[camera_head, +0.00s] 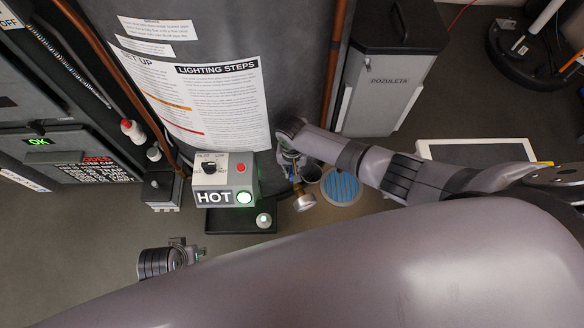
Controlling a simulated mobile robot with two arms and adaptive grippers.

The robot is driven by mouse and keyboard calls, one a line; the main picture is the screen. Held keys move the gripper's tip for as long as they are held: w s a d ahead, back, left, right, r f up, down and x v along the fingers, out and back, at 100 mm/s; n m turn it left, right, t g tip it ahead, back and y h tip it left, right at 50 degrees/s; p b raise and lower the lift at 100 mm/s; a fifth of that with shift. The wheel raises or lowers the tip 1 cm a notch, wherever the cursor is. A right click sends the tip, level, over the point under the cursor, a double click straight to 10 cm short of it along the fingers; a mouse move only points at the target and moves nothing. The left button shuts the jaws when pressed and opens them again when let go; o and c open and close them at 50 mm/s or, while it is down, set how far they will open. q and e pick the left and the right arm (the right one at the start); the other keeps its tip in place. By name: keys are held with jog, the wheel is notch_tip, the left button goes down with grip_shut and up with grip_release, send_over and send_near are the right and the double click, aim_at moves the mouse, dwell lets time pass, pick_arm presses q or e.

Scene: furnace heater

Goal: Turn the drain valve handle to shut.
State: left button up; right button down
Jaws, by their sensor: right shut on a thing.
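My right arm reaches in from the right to the base of the grey tank (235,50). Its gripper (290,158) is small in view and points down at the drain valve, shut on the handle. The wrist and fingers hide most of the handle, so its angle cannot be read. A brass fitting with a round end (304,202) hangs just below the gripper. My left gripper (184,249) shows small at the lower left above the floor, apart from the valve. Its fingers are too small and partly hidden to tell open from shut.
A control box (224,182) reading HOT, with a green light and red button, sits left of the valve. A blue floor drain (341,187) lies to the right. A POZULETA bin (389,80) stands behind it. Copper pipes (335,60) run along the tank.

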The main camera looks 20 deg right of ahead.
jog(key=shift+r, duration=0.1)
jog(key=shift+m+p, duration=0.45)
jog(key=shift+m, duration=0.25)
jog(key=shift+m+p, duration=0.3)
jog(key=shift+m, duration=0.3)
pick_arm(q)
notch_tip(320, 180, down, 6)
jog(key=s, duration=0.2)
jog(key=shift+g, duration=0.3)
